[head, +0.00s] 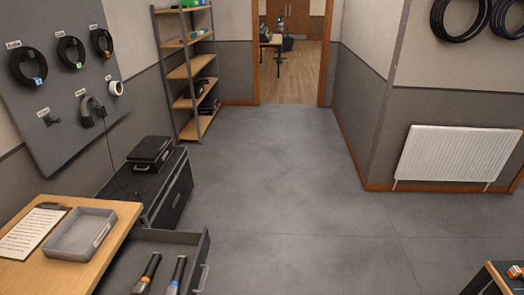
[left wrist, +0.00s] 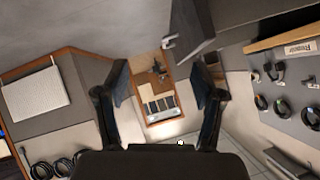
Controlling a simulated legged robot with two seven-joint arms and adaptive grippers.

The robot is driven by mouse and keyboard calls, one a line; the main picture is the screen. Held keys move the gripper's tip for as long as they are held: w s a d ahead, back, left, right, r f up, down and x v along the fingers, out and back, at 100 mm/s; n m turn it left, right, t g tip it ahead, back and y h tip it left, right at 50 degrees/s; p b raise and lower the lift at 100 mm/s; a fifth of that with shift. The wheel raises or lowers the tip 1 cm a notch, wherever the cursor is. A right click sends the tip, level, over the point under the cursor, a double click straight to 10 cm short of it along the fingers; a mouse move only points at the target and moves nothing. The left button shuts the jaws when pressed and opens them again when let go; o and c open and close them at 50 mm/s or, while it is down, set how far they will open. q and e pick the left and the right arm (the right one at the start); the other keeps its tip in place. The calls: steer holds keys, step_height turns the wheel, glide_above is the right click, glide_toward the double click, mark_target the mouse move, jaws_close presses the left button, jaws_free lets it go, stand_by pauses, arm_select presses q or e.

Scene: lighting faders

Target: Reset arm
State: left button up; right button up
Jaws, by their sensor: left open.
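My left gripper (left wrist: 161,92) shows in the left wrist view. Its two dark fingers stand wide apart with nothing between them. Behind the gap, at a distance, is a wood-framed opening. Neither gripper shows in the head view, and my right gripper is in no view. The task names no object.
In the head view an open drawer (head: 205,262) with two handled tools juts out beside a wooden desk (head: 30,277) holding a grey tray (head: 104,238). Black cases (head: 165,190), a shelf unit (head: 182,72) and a radiator (head: 455,155) stand along the walls. The middle floor is clear.

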arm_select(q)
steer(key=s+a+f+n+g+h, duration=0.1)
steer(key=s+f+g, duration=0.3)
steer(key=s, duration=0.4)
steer(key=s+a+f+n+g+h, duration=0.1)
steer(key=s+f+g, duration=0.3)
steer(key=s, duration=0.5)
steer(key=s+d+f+g+p, duration=0.1)
steer(key=s+f+p, duration=0.2)
steer(key=f, duration=2.2)
steer(key=shift+s+d+m, duration=0.2)
steer(key=shift+s+m, duration=0.1)
steer(key=shift+s, duration=0.35)
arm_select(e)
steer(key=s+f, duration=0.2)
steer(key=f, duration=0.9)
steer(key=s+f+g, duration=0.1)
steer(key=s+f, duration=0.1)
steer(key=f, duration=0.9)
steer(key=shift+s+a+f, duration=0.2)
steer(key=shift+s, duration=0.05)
arm_select(q)
steer(key=shift+a+f, duration=0.1)
steer(key=shift+a, duration=0.3)
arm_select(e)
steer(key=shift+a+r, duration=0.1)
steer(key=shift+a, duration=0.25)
